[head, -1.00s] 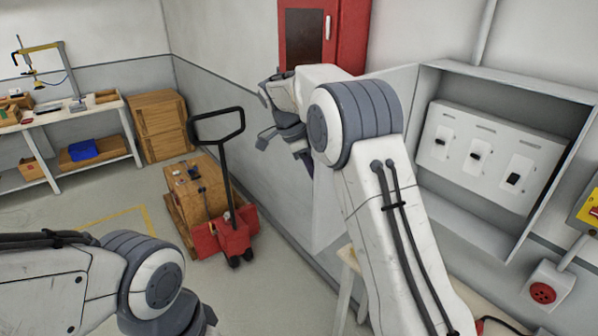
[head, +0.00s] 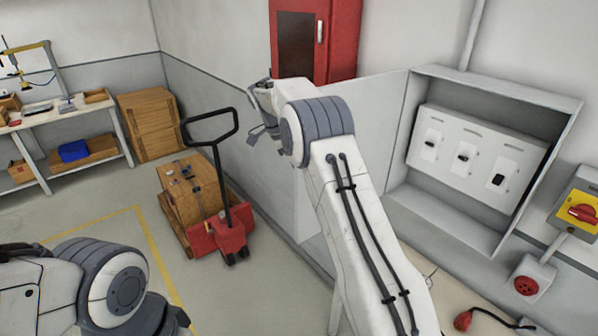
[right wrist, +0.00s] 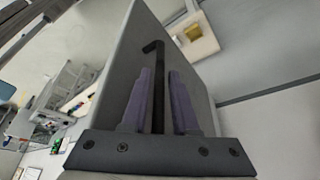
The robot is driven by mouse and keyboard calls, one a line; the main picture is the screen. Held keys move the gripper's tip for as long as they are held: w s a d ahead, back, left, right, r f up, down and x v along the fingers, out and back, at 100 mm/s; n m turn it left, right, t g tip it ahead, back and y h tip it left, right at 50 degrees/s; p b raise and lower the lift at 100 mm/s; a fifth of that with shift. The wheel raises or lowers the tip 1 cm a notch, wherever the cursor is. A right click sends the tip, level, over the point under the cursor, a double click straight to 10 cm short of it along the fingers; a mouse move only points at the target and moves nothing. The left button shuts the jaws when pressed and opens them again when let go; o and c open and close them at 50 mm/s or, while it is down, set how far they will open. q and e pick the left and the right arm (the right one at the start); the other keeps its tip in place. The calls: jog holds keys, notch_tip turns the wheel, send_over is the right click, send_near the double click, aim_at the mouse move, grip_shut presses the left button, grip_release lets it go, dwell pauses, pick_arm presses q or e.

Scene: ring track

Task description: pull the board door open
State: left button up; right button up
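The board door (head: 375,112) is a light grey panel hinged at the left side of the open grey board box (head: 570,120). It stands swung out from the box, partly hidden behind my right arm. My right gripper (head: 262,132) is at the door's free edge in the head view. In the right wrist view its two purple-grey fingers (right wrist: 160,100) stand close on both sides of a black bar handle (right wrist: 153,75) on the door face (right wrist: 128,65), shut on it. Only my left arm's joint shows at lower left; its gripper is out of frame.
A red cabinet (head: 340,45) hangs on the wall behind my right arm. A red pallet jack (head: 228,238) with a wooden crate (head: 190,190) stands left of the door. A red-yellow switch (head: 577,210) and red socket (head: 527,286) are right.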

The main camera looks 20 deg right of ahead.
jog(key=shift+a, duration=0.15)
jog(key=shift+w, duration=0.1)
jog(key=shift+w+a+r, duration=0.1)
jog(key=shift+a+r, duration=0.05)
jog(key=shift+r, duration=0.15)
jog(key=p+v, duration=0.1)
jog(key=v, duration=0.8)
jog(key=shift+r+p, duration=0.3)
jog(key=shift+r, duration=0.05)
